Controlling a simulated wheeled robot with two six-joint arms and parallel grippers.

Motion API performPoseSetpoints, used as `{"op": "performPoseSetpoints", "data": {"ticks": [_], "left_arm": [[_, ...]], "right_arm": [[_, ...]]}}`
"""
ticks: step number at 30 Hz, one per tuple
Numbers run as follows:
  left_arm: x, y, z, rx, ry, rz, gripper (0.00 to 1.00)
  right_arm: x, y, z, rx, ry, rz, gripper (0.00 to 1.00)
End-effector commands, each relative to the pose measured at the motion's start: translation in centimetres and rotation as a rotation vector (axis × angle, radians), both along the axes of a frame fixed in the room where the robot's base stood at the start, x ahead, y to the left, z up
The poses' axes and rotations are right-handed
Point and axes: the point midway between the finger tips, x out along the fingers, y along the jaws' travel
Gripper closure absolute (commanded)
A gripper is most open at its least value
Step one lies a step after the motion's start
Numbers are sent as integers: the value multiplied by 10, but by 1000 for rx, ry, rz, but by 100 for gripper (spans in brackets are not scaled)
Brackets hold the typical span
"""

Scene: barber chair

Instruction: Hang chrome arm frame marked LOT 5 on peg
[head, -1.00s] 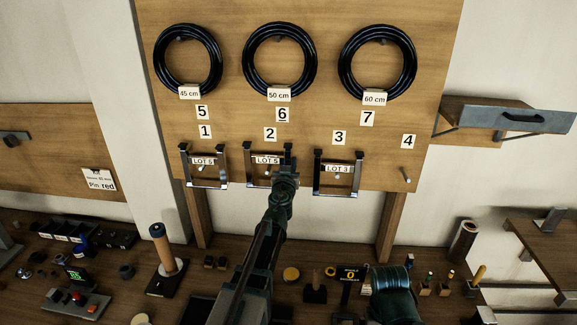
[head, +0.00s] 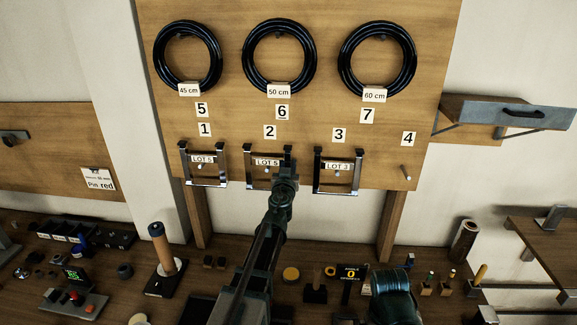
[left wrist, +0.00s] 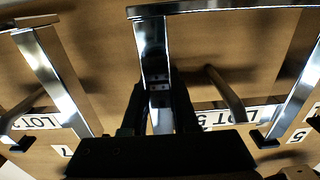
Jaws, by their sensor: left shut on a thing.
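The chrome arm frame marked LOT 5 (head: 249,167) is upright against the wooden board below number 2. My left gripper (head: 288,163) is shut on its right-hand bar in the head view. The left wrist view shows the fingers (left wrist: 158,98) closed around that chrome bar (left wrist: 152,50). A peg (left wrist: 225,95) shows beside the held bar, near the LOT 5 label. Whether the frame rests on the peg cannot be told. My right gripper is not in view.
Chrome frames hang at number 1 (head: 222,165) and number 3 (head: 318,170), close on either side. The peg at number 4 (head: 406,172) is bare. Black coils (head: 247,52) hang above. The bench below holds a spindle (head: 161,245) and small items.

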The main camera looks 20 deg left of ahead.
Motion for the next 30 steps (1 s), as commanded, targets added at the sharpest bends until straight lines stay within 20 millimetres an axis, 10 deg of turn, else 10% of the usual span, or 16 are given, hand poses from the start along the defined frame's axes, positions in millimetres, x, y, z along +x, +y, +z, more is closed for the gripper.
{"op": "performPoseSetpoints", "data": {"ticks": [7, 8, 13, 30], "left_arm": [[5, 1, 0, 2, 1, 0, 100], [5, 1, 0, 2, 1, 0, 67], [5, 0, 0, 1, 0, -2, 38], [5, -4, 0, -3, -1, -10, 38]], "right_arm": [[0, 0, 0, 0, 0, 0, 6], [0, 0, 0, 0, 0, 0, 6], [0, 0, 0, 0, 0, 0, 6], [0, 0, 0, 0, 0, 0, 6]]}}
